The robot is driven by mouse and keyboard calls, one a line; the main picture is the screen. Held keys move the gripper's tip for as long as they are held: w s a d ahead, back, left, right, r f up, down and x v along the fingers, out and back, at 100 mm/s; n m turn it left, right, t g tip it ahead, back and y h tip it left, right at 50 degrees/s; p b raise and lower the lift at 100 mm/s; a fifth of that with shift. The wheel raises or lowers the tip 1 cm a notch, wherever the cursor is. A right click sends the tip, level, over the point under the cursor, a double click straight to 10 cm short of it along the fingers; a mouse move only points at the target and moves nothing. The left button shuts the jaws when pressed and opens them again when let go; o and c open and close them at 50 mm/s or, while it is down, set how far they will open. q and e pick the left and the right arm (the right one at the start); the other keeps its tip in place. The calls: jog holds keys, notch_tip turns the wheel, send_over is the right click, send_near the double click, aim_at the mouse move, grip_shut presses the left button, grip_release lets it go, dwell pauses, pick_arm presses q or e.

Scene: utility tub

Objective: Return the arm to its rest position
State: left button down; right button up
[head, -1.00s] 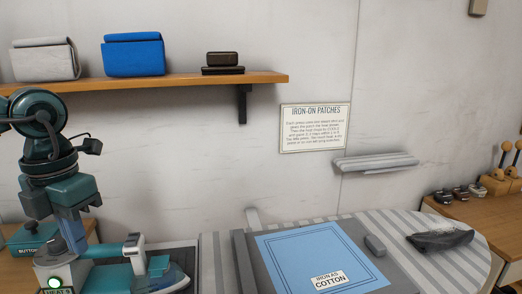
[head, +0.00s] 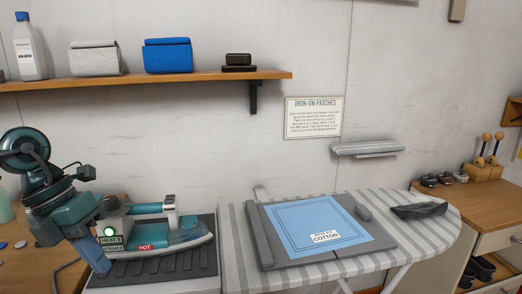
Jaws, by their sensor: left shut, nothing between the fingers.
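My left arm comes in at the left of the head view, with its teal and dark wrist bent downward. My left gripper (head: 97,262) points down, shut and empty, in front of the left end of the iron. The teal and white iron (head: 178,236) lies on a dark ridged rest (head: 190,262). A green light glows beside its "HEAT" label, and a red label reads "HOT". The gripper overlaps the iron's left side in the picture; I cannot tell whether they touch. My right gripper is out of view.
A striped ironing board (head: 420,236) holds a grey pad with a blue cloth (head: 300,228) labelled "cotton" and a dark cloth (head: 419,210). A wooden shelf (head: 140,80) with a bottle and boxes is above. A wooden cabinet (head: 490,215) stands at right.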

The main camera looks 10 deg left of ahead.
pick_arm(q)
jog(key=w+d+f+n+t+h+p, duration=0.1)
jog(key=d+f+n+t+h, duration=0.1)
jog(key=f+n+t, duration=0.65)
jog(key=d+f+n+t+h+p, duration=0.1)
jog(key=f+n+t+h+p, duration=0.1)
jog(key=f+n+t, duration=0.9)
jog(key=s+d+f+n+g+y, duration=0.2)
jog(key=s+d+f+n+g, duration=0.2)
jog(key=d+f+n, duration=0.1)
jog(key=s+d+f+n+g+y+p, duration=0.1)
jog(key=s+d+f+n+g+y, duration=0.1)
jog(key=s+d+f+n+g, duration=0.3)
jog(key=d+n, duration=0.3)
jog(key=n, duration=0.2)
jog(key=shift+s+d+f+y, duration=0.2)
jog(key=shift+f+y, duration=0.05)
jog(key=shift+y, duration=0.05)
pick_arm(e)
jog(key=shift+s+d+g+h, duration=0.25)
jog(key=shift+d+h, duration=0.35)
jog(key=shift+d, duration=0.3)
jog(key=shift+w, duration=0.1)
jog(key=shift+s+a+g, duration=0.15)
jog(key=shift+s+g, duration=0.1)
pick_arm(q)
jog(key=shift+a, duration=0.1)
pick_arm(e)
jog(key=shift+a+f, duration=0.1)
